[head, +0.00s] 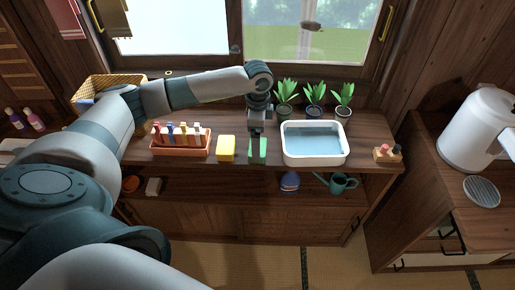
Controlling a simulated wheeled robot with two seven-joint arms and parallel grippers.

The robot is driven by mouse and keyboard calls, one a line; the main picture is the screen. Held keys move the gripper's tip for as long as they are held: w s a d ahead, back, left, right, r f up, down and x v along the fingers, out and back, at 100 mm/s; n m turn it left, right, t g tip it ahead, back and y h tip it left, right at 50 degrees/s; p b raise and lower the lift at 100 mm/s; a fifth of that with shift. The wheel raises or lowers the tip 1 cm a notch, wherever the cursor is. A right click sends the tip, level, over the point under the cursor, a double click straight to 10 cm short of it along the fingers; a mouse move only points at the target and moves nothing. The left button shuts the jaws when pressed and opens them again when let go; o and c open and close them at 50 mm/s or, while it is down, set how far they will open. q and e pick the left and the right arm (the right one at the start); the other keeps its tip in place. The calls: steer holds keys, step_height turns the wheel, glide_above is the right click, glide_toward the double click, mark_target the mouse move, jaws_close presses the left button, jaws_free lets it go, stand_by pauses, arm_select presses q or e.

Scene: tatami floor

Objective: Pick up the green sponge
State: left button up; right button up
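The green sponge (258,156) is at the front part of the wooden counter, just right of a yellow sponge (226,148). My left arm reaches in from the left, and its gripper (257,138) points down right at the green sponge, covering part of its upper side. The fingers are small and dark here, so I cannot tell whether they are closed on the sponge or only around it. My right gripper is not in view.
A white basin of water (314,159) stands close on the right. An orange tray (180,149) with several upright items is on the left. Several potted plants (314,104) stand behind, by the window. A small wooden block with pegs (387,155) is at the right end.

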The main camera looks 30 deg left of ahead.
arm_select(q)
steer(key=shift+f, duration=1.5)
steer(key=c, duration=1.1)
